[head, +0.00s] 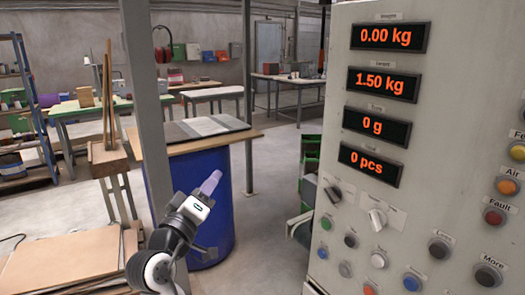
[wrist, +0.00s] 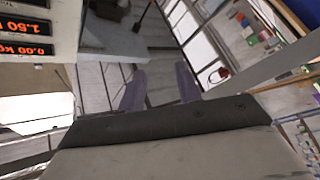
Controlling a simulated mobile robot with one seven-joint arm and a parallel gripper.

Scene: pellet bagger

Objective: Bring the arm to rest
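My gripper (head: 210,183) is in the lower middle of the head view, raised and tilted up to the right. It appears in front of the blue drum and left of the control panel. In the wrist view my gripper (wrist: 161,86) shows two purple-grey fingers standing apart with nothing between them. My arm bends at the bottom of the head view; the rest of it is out of the picture.
The control panel (head: 345,120) fills the right side, with red displays, knobs and buttons. A blue drum (head: 218,240) with a board on top (head: 205,130) stands behind my gripper. A grey post (head: 150,120) rises at left. Open floor (head: 265,230) lies between drum and panel.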

